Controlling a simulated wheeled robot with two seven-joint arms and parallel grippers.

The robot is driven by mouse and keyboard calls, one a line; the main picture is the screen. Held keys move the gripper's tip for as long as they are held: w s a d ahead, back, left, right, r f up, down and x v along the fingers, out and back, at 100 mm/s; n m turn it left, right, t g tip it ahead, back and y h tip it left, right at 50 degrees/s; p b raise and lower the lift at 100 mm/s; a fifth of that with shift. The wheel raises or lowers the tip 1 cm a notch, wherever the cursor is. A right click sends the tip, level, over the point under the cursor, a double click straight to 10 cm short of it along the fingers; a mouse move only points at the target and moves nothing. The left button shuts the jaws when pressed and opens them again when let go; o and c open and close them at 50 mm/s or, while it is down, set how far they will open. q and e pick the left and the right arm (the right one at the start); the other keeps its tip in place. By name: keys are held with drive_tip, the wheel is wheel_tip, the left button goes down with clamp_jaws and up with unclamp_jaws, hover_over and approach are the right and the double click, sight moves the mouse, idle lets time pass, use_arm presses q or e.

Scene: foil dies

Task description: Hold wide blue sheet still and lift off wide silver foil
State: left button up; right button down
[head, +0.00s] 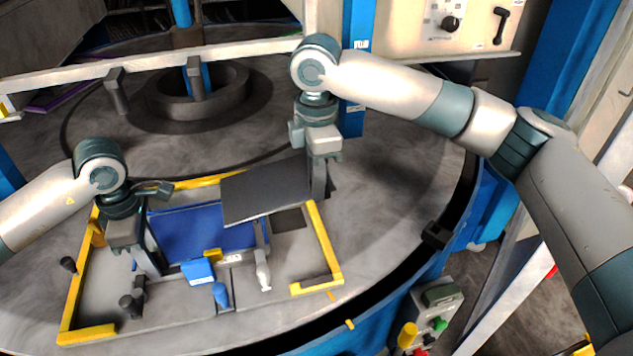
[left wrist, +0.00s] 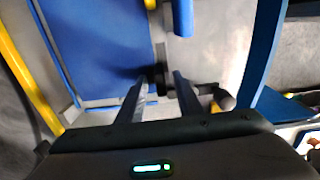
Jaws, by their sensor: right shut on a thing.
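The wide blue sheet (head: 195,236) lies flat inside the yellow-edged frame; it also fills the upper left of the left wrist view (left wrist: 100,45). The wide silver foil (head: 262,190), dark grey here, is tilted above the sheet's right part and hides some of it. My right gripper (head: 318,190) is shut on the foil's right edge. My left gripper (head: 153,268) is low at the sheet's left edge. In the left wrist view its fingers (left wrist: 158,88) are apart, with a small dark part between or beyond them; I cannot tell whether they touch the sheet.
The yellow frame (head: 327,245) borders the work area. A blue block (head: 197,271), a blue-handled clamp (head: 221,294) and a pale-handled clamp (head: 263,275) stand at the sheet's front edge. Dark knobs (head: 130,305) stand at the left.

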use_arm(q)
wheel_tip(320, 180, up, 12)
drive_tip(key=shift+f, duration=0.15)
idle(0.5)
idle(0.4)
